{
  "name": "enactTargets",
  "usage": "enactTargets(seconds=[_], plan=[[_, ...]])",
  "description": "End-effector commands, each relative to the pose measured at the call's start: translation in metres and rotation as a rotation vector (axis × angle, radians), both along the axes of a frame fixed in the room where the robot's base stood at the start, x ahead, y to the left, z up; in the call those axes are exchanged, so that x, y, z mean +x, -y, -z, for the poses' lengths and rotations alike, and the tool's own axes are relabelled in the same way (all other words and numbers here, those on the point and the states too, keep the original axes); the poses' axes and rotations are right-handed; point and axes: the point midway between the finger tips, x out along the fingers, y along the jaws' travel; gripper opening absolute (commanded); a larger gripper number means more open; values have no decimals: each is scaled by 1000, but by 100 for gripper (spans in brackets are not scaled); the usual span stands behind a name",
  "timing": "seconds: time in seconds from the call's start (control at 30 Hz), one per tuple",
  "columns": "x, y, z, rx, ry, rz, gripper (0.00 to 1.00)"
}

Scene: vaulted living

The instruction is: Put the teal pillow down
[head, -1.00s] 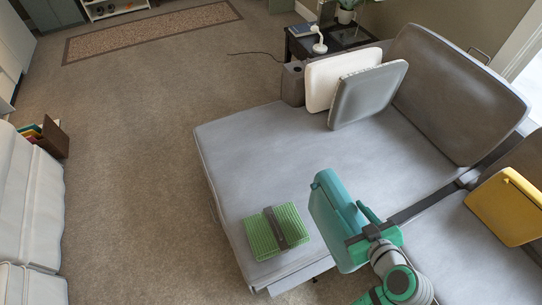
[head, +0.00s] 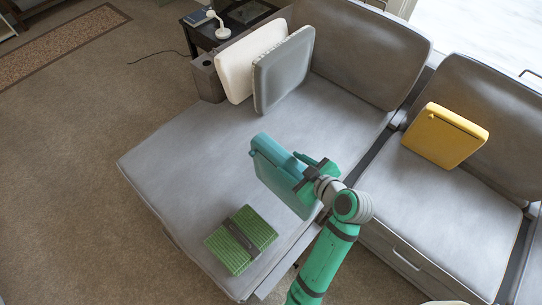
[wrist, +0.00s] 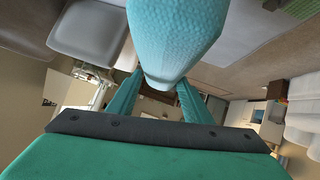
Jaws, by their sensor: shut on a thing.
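The teal pillow (head: 279,172) is held on edge, tilted, over the right part of the grey chaise seat (head: 190,165) in the head view. My gripper (head: 312,170) is shut on its upper right edge. In the wrist view the teal pillow (wrist: 175,35) fills the top middle, between the two green fingers of my gripper (wrist: 157,95). Whether the pillow's lower edge touches the seat is hard to tell.
A green ribbed folded item (head: 240,240) with a dark band lies at the chaise's front. A white pillow (head: 240,65) and a grey pillow (head: 284,70) lean at the back. A yellow pillow (head: 445,136) is on the right seat. The chaise's middle is clear.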

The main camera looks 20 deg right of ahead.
Motion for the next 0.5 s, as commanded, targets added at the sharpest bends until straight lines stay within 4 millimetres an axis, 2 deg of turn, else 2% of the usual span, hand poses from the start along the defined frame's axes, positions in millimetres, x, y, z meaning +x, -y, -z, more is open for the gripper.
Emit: enactTargets(seconds=[0.3,0.5], plan=[[62,-12,27,1,1,-5,0],[88,-19,60,2,0,-10,0]])
